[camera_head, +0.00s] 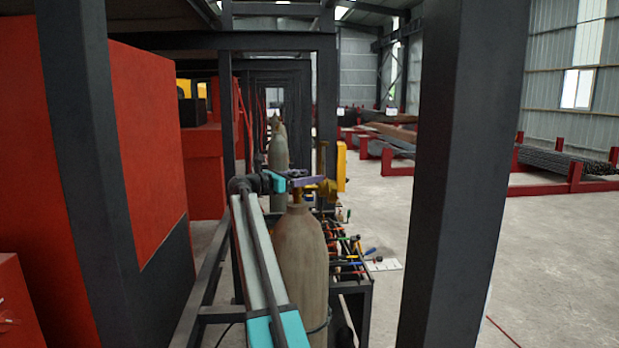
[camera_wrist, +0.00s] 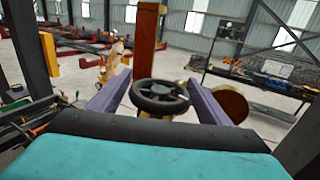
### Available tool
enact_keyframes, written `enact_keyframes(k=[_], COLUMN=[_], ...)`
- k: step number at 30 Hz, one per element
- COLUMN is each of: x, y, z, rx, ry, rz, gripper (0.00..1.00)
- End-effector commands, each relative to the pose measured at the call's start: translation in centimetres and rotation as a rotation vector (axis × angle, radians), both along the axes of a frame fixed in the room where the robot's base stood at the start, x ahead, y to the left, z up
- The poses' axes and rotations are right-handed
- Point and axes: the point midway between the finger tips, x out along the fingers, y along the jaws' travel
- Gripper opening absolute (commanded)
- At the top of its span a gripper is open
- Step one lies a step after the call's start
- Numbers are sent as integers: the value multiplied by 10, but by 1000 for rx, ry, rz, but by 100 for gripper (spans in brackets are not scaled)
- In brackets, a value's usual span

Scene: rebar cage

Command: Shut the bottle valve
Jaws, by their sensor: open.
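The grey-brown gas bottle (camera_head: 302,256) stands upright in the middle of the head view, beside my arm. Its brass valve fittings (camera_head: 328,189) show at the top. In the wrist view the valve's black spoked handwheel (camera_wrist: 160,97) lies between the two purple fingers of my open gripper (camera_wrist: 158,80). A round brass part (camera_wrist: 233,103) is just right of the right finger. In the head view my gripper (camera_head: 298,181) is at the bottle's top, and the handwheel cannot be made out there.
A rack of tools (camera_head: 350,255) stands right of the bottle. A dark steel post (camera_head: 455,170) rises at the right, with another post (camera_head: 85,150) at the left. Another bottle (camera_head: 278,152) stands behind. Open concrete floor (camera_head: 540,260) lies to the right.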

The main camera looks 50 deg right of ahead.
Motion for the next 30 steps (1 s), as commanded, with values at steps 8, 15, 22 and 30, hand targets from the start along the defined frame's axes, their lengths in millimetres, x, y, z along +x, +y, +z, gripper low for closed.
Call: enact_keyframes(k=[8, 15, 22, 30], x=[3, 10, 19, 30], y=[8, 36, 72, 112], z=[-1, -3, -4, -3], rx=[0, 0, 1, 0], ry=[-1, -1, -1, 0], rz=[1, 3, 2, 2], gripper=[71, 71, 71, 71])
